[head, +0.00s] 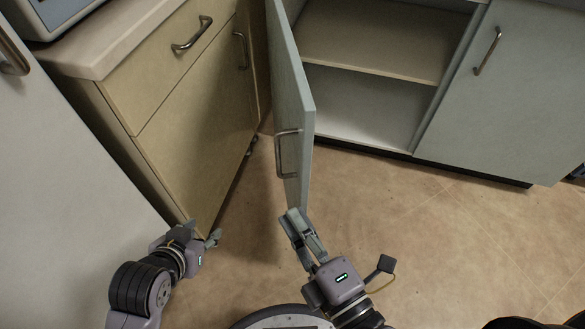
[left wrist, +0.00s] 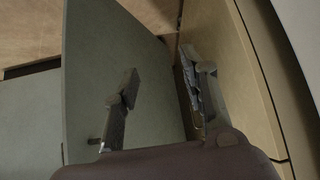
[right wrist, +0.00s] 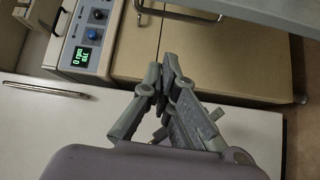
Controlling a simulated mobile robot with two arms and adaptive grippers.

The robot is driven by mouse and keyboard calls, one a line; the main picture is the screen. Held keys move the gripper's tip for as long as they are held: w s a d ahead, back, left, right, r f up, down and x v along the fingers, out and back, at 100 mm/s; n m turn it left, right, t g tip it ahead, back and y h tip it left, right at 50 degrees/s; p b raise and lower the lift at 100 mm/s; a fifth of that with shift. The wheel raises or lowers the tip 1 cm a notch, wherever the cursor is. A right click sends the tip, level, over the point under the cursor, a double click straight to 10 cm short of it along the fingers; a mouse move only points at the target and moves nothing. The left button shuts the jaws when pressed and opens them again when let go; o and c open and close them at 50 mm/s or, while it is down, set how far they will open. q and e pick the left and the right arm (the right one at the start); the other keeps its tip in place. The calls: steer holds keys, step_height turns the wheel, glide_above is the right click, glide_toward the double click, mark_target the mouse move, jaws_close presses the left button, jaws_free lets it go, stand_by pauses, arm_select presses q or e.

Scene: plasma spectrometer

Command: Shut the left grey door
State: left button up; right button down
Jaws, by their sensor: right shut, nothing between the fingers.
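The left grey door (head: 296,95) stands wide open in the head view, seen nearly edge-on, with a metal handle (head: 280,155) on its left face. It also shows in the left wrist view (left wrist: 95,60). My left gripper (head: 202,233) is open and empty, low by the beige cabinet, left of the door; its fingers (left wrist: 160,80) are spread apart in the left wrist view. My right gripper (head: 291,215) is shut and empty, its tips by the door's lower end; I cannot tell if they touch. Its closed fingers show in the right wrist view (right wrist: 168,75).
The open grey cabinet (head: 370,100) has a shelf inside. A shut grey door (head: 510,90) is on its right. The beige cabinet (head: 200,110) with a drawer stands close on the left. An instrument (right wrist: 88,38) with a lit display sits on a counter. Floor to the right (head: 430,230) is clear.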

steer(key=p+x, duration=0.5)
steer(key=x, duration=0.5)
arm_select(q)
steer(key=s+a+f+g+y, duration=0.1)
steer(key=s+a+f+g, duration=0.1)
steer(key=s, duration=0.5)
steer(key=f+g+b, duration=0.1)
steer(key=g, duration=0.1)
steer(key=shift+s+a+f+g, duration=0.15)
steer(key=shift+s+a+g, duration=0.15)
steer(key=shift+s+g, duration=0.1)
arm_select(e)
steer(key=shift+n, duration=0.3)
steer(key=d, duration=0.4)
steer(key=shift+f, duration=0.2)
steer(key=shift+d, duration=0.15)
